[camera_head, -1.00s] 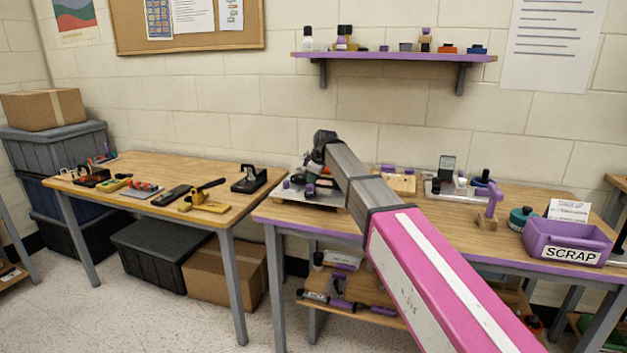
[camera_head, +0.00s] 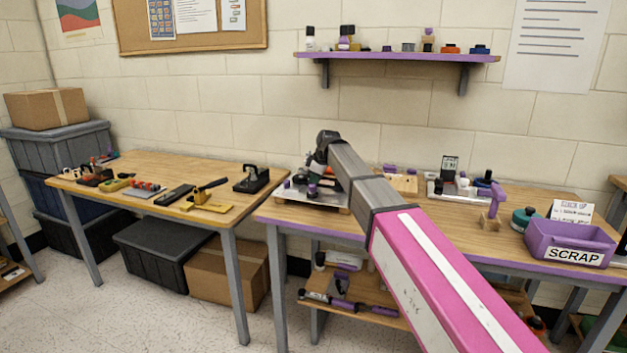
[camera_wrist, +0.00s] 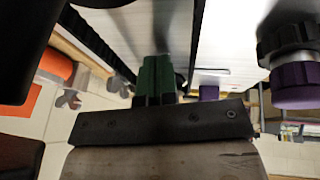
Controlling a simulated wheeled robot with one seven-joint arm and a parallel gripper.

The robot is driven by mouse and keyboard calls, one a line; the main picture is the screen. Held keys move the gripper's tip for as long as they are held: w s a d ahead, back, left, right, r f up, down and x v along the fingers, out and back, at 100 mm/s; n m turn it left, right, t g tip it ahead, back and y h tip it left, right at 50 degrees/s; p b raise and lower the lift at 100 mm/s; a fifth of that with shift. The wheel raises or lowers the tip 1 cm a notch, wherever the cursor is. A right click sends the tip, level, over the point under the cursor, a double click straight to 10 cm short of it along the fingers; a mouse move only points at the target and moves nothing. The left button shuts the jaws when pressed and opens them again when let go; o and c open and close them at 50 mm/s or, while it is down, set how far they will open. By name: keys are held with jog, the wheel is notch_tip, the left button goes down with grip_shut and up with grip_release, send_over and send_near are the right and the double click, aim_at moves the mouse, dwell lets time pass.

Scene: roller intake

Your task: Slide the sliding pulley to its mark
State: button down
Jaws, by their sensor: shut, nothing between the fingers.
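In the head view a pale metal plate (camera_head: 318,199) with black and purple parts (camera_head: 312,190) sits on the left end of the purple-edged bench. My gripper points down over this plate, largely hidden by my own arm and wrist. In the wrist view my gripper (camera_wrist: 154,78) is shut, its green-padded fingers together with nothing between them. A purple knob with a black knurled collar (camera_wrist: 296,84) is at the right, apart from the fingers. A pale plate surface (camera_wrist: 228,45) lies beside the fingers. I cannot tell which part is the sliding pulley, and its mark is not distinguishable.
A purple SCRAP bin (camera_head: 570,244) stands at the bench's right end. A purple stand (camera_head: 494,205) and a tray of parts (camera_head: 455,190) are on the same bench. A second table (camera_head: 160,185) with tools is at the left, across a narrow gap.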

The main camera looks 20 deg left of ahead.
jog(key=shift+d, duration=0.35)
jog(key=v, duration=0.8)
dwell(0.4)
